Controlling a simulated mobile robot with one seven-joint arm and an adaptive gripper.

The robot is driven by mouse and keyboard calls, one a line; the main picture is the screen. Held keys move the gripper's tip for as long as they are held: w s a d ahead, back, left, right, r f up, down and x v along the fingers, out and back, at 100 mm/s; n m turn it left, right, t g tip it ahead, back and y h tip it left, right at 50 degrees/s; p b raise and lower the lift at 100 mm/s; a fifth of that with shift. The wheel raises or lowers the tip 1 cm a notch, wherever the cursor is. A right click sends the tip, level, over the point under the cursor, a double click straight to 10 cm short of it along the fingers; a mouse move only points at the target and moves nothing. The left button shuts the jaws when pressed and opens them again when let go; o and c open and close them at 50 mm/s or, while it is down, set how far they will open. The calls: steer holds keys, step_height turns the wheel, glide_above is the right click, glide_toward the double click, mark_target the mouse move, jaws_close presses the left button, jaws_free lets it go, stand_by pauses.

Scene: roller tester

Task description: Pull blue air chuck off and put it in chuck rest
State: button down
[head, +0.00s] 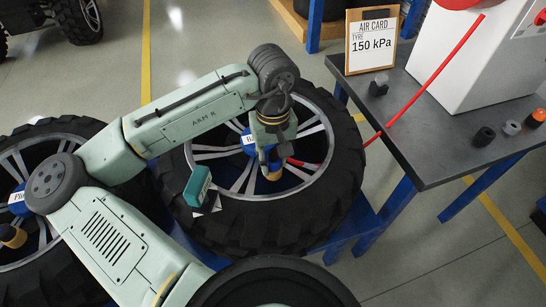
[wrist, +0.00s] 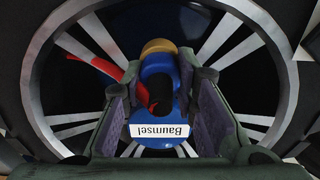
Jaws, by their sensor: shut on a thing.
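The blue air chuck (wrist: 161,66) shows in the wrist view between the two jaws of my gripper (wrist: 168,105), which is shut on it. A red hose (wrist: 102,66) runs off to its left. A tan knob (wrist: 158,46) shows at its far end; I cannot tell whether they touch. In the head view my gripper (head: 272,157) is over the right-hand wheel (head: 215,228) and largely hides the chuck. A blue hub with a white "Baumsel" label (wrist: 159,131) sits near the jaws. I cannot tell for sure which bench piece is the chuck rest.
The red hose (head: 432,80) crosses the dark bench (head: 430,145) to a white machine (head: 465,60). The bench also holds a card reading 150 kPa (head: 371,42), a small dark block (head: 378,87), and black (head: 484,136), grey (head: 512,128) and orange (head: 537,118) pieces. Its front is clear.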

mark_target(273, 150)
steer(key=shift+r+p, duration=0.65)
steer(key=shift+p, duration=0.05)
steer(key=c, duration=1.8)
jaws_free()
steer(key=shift+c, duration=0.2)
jaws_close()
steer(key=shift+r, duration=0.1)
step_height(273, 150, up, 3)
steer(key=p, duration=0.3)
